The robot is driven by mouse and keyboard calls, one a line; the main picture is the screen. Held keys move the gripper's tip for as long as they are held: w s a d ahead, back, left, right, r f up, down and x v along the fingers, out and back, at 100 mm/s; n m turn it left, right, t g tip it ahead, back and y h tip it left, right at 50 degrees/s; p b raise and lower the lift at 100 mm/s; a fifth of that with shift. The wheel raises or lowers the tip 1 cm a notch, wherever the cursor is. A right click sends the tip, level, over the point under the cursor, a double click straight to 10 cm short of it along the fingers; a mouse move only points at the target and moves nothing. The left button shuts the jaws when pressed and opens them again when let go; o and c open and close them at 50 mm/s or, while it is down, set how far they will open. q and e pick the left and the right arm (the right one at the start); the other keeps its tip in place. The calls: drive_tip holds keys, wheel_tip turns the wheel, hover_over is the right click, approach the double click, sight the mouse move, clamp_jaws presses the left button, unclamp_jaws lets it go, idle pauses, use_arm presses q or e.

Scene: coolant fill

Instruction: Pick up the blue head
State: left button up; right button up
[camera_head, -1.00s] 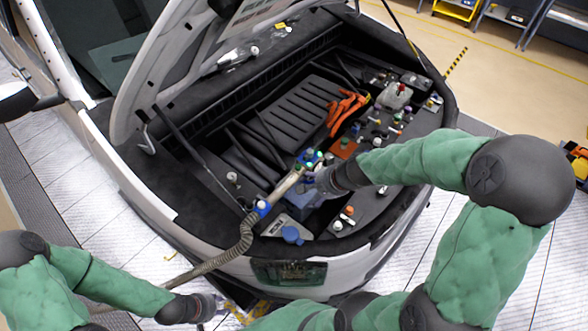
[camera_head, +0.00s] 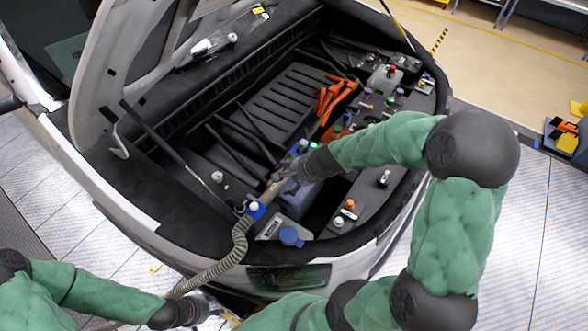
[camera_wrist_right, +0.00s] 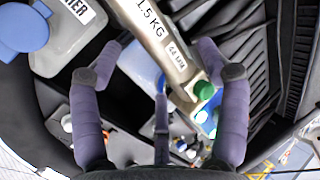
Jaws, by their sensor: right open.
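The blue head (camera_head: 301,147), with green parts, is at the far end of a pale metal tube (camera_head: 275,190) in the car's open front bay. In the right wrist view the blue head (camera_wrist_right: 207,121) shows partly behind a finger, with a green knob (camera_wrist_right: 204,90) beside it. My right gripper (camera_wrist_right: 163,62) is open, its fingers spread around the tube's end from above; I cannot tell if they touch it. In the head view it partly covers the tube. My left gripper (camera_head: 203,306) is low at the front, near the ribbed hose (camera_head: 215,268); its jaw state is unclear.
A blue clamp (camera_head: 255,210) joins tube and hose. Orange cables (camera_head: 335,97) and several small caps fill the bay. The raised hood (camera_head: 110,75) stands at left.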

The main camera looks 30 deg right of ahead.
sight(287, 179)
drive_tip(key=x, duration=0.1)
drive_tip(key=b+x, duration=0.1)
drive_tip(key=x, duration=0.1)
drive_tip(key=shift+w+d+f, duration=0.1)
drive_tip(key=shift+d+f, duration=0.1)
drive_tip(key=shift+f, duration=0.2)
drive_tip(key=shift+w+a+f+b, duration=0.1)
drive_tip(key=shift+w+f+b, duration=0.2)
drive_tip(key=shift+w+f, duration=0.1)
drive_tip(key=shift+c, duration=0.4)
drive_tip(key=c, duration=1.4)
drive_tip(key=shift+r, duration=0.2)
clamp_jaws()
